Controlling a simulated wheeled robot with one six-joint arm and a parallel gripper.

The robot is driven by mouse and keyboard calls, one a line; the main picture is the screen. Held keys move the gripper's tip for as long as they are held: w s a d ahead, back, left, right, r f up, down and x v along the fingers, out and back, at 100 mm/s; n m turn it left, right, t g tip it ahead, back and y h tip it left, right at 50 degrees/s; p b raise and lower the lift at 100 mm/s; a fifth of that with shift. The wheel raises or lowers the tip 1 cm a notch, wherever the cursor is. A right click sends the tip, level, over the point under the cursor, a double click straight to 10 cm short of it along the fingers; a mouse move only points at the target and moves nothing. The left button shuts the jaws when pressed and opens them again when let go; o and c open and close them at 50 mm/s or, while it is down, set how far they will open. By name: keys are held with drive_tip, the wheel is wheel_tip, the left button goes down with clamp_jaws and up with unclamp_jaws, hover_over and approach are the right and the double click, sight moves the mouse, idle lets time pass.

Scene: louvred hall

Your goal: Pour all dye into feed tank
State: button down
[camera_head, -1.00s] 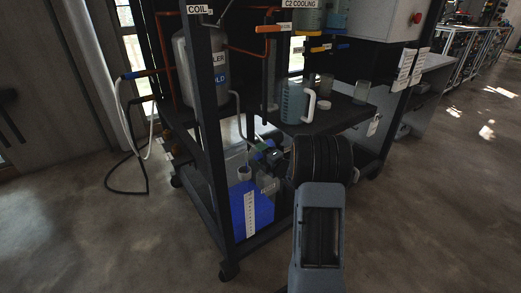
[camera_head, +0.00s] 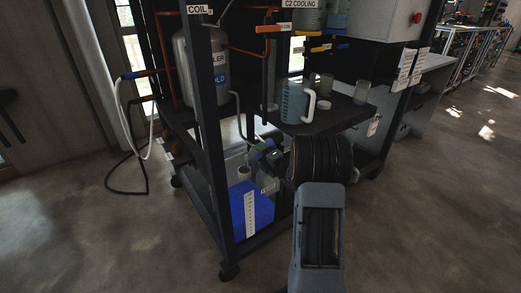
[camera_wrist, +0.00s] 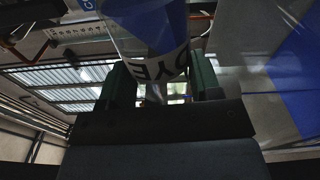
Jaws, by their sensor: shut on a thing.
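My gripper (camera_wrist: 160,84) is shut on a clear container labelled DYE (camera_wrist: 155,68). Blue liquid shows inside the container in the wrist view, and it looks tilted. In the head view my gripper (camera_head: 265,152) is above the lower shelf, beside the top of the feed tank; its fingers and the container are small and partly hidden by my wrist. The feed tank (camera_head: 259,212) is a translucent box with blue contents and a white scale strip on its front. A white cup-shaped opening (camera_head: 244,172) stands on its top. I cannot see whether liquid is flowing.
Dark rack posts (camera_head: 212,150) stand close left of the tank. The shelf above (camera_head: 325,121) carries a handled blue jug (camera_head: 292,103), glass beakers (camera_head: 361,92) and a white lid (camera_head: 323,104). A steel boiler (camera_head: 200,65) is at left. The floor at right is clear.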

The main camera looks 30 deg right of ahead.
sight(272, 144)
idle(0.3)
drive_tip(key=shift+d+f+m+p, duration=0.15)
drive_tip(key=shift+f+m+p, duration=0.05)
drive_tip(key=shift+m, duration=0.65)
drive_tip(key=shift+d+f+m+p, duration=0.1)
drive_tip(key=shift+f+m+p, duration=0.1)
drive_tip(key=shift+m, duration=0.65)
drive_tip(key=shift+r, duration=0.1)
drive_tip(key=m+p, duration=0.1)
drive_tip(key=r+m+p, duration=0.1)
drive_tip(key=shift+a+r+m, duration=0.1)
drive_tip(key=shift+a+m, duration=0.1)
drive_tip(key=shift+m, duration=0.1)
drive_tip(key=m+p, duration=0.2)
drive_tip(key=shift+a+r+m, duration=0.15)
drive_tip(key=shift+r+m, duration=0.1)
drive_tip(key=shift+m, duration=0.85)
drive_tip(key=d+r+m+p, duration=0.2)
drive_tip(key=p, duration=0.1)
drive_tip(key=d+r+m+p, duration=0.1)
drive_tip(key=d, duration=0.1)
drive_tip(key=shift+w+d+m+p, duration=0.1)
drive_tip(key=shift+w+m+p, duration=0.2)
drive_tip(key=shift+m+p, duration=0.1)
drive_tip(key=shift+d+m, duration=0.35)
drive_tip(key=shift+m, duration=0.05)
